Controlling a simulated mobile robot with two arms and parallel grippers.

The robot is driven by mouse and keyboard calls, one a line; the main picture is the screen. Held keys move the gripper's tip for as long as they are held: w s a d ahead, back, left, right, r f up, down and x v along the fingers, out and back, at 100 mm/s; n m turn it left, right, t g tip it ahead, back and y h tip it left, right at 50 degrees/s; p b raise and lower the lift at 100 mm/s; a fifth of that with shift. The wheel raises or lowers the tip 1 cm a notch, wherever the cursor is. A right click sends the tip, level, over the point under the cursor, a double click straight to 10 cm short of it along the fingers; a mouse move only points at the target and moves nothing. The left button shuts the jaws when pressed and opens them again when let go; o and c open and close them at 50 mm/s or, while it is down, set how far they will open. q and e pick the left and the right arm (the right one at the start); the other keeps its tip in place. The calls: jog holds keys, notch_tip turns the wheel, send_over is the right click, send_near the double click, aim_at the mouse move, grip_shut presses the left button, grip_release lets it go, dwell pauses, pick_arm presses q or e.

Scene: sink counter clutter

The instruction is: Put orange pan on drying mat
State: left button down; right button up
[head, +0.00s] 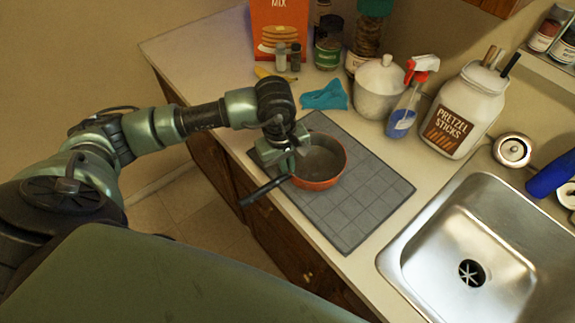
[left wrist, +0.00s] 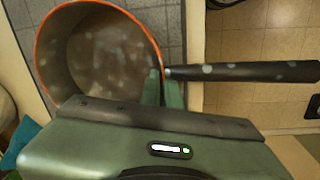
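The orange pan (head: 326,181) has a grey speckled inside and a black handle (head: 266,191). It is over the upper part of the grey drying mat (head: 356,211), upright, with its handle pointing left past the counter's front edge. I cannot tell whether its base touches the mat. My left gripper (head: 293,163) is at the pan's rim near the handle. In the left wrist view the fingers (left wrist: 162,88) straddle the wall of the pan (left wrist: 98,55), one inside and one outside, close together on it. My right gripper is not in view.
A blue cloth (head: 325,95), a white lidded pot (head: 379,88), a spray bottle (head: 407,103) and a pretzel jar (head: 465,108) stand behind the mat. A sink (head: 468,245) lies to the right. The mat's lower right part is bare.

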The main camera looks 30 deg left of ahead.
pick_arm(q)
jog(key=shift+f, duration=0.1)
jog(key=c, duration=1.7)
grip_release()
jog(key=r+b, duration=0.1)
jog(key=r, duration=0.3)
jog(key=r+b, duration=0.1)
jog(key=r, duration=0.3)
jog(key=s+r, duration=0.1)
jog(key=r, duration=0.3)
jog(key=shift+s+a+b, duration=0.1)
jog(key=shift+a+b, duration=0.3)
